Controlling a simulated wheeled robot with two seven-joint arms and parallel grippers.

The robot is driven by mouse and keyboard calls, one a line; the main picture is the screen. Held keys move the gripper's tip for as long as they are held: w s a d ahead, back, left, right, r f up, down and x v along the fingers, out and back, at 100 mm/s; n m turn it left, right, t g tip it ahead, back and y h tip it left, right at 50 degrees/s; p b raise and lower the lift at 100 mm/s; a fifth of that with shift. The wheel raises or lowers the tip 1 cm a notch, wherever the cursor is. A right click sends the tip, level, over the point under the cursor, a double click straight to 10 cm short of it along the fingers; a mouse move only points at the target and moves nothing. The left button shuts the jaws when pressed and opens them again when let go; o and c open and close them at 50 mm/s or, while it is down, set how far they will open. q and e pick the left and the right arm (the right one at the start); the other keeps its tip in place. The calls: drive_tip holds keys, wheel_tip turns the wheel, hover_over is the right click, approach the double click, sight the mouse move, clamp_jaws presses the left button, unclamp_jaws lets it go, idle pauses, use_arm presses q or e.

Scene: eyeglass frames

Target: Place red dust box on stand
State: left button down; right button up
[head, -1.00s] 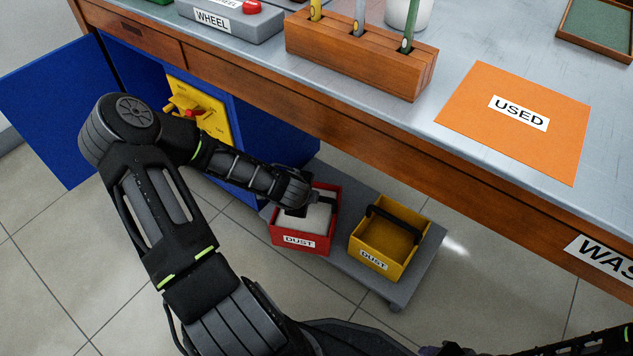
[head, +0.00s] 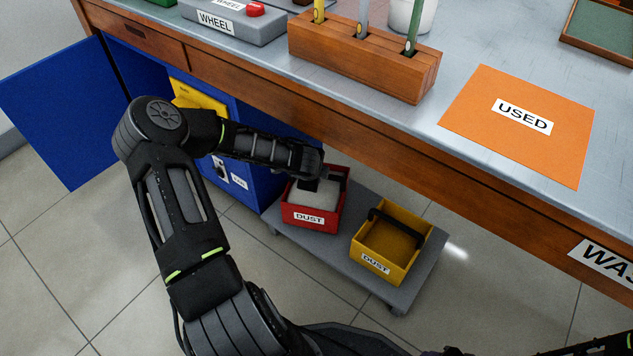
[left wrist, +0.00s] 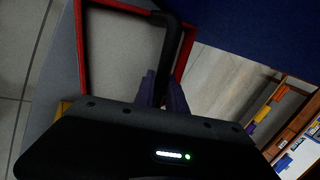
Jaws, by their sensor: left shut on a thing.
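The red dust box (head: 315,220) has a white DUST label, a pale grey inside and a black handle. It is over the back left part of the grey stand (head: 345,260); I cannot tell whether it touches it. My left gripper (head: 318,178) is shut on the handle from above. In the left wrist view, the fingers (left wrist: 163,92) close at the black handle (left wrist: 170,45), beside the red rim (left wrist: 82,55). Only a dark bit of my right arm shows at the bottom right of the head view; its gripper's state cannot be made out.
A yellow dust box (head: 378,264) stands on the right part of the stand. The wooden workbench (head: 420,145) overhangs behind. A blue cabinet (head: 255,185) with its blue door (head: 50,115) open is at the left. The tiled floor in front is clear.

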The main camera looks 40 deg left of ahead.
use_arm(q)
drive_tip(key=shift+f+b, duration=0.8)
drive_tip(key=shift+f, duration=0.9)
drive_tip(key=shift+f, duration=0.15)
drive_tip(key=c, duration=1.4)
unclamp_jaws()
drive_tip(key=shift+o, duration=0.2)
drive_tip(key=p+v, duration=0.3)
drive_tip(key=v, duration=0.9)
drive_tip(key=shift+p, duration=0.4)
